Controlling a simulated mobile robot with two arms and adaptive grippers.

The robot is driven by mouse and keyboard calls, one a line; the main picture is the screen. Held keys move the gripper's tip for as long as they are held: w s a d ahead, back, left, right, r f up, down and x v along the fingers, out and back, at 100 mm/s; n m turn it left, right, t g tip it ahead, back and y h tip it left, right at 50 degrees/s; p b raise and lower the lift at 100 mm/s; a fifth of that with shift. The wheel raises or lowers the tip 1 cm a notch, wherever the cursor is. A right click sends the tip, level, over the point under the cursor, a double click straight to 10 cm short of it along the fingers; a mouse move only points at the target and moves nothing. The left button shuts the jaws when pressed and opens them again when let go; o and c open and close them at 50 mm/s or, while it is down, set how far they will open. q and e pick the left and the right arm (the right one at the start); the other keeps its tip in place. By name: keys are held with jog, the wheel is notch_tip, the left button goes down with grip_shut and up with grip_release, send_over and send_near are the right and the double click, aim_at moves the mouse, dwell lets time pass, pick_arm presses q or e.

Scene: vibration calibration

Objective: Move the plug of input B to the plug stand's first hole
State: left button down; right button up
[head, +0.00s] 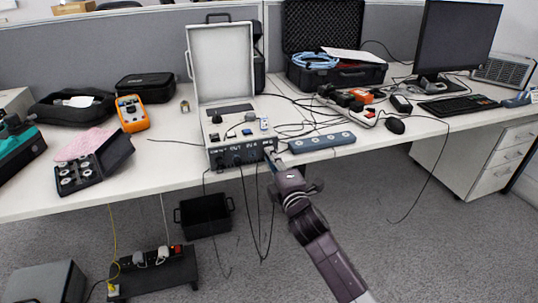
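The vibration calibrator (240,155) is a grey case with its lid up, near the front edge of the table. Its front panel has a row of connectors with cables hanging down; I make out "OUT" and "IN A" lettering. The plug stand (322,142) is a blue-grey bar with a row of holes, lying just right of the case. My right gripper (271,157) reaches up to the right end of the front panel, where the input B plug seems to be. The fingers hide that plug, and I cannot tell whether they hold it. My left gripper is not in view.
Loose black cables and a power strip (367,117) lie behind and right of the stand. An orange meter (132,113) and an open case of sensors (93,172) lie at left. A black bin (204,215) stands under the table. The table front at right is mostly clear.

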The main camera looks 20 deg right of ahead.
jog(key=shift+c, duration=1.3)
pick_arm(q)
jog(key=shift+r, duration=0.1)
pick_arm(e)
grip_shut()
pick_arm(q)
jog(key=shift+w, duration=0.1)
pick_arm(e)
jog(key=shift+n, duration=0.3)
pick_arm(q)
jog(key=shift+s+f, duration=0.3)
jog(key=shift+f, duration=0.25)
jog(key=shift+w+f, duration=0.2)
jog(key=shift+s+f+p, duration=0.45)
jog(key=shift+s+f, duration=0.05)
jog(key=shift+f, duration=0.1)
pick_arm(e)
jog(key=shift+n, duration=0.6)
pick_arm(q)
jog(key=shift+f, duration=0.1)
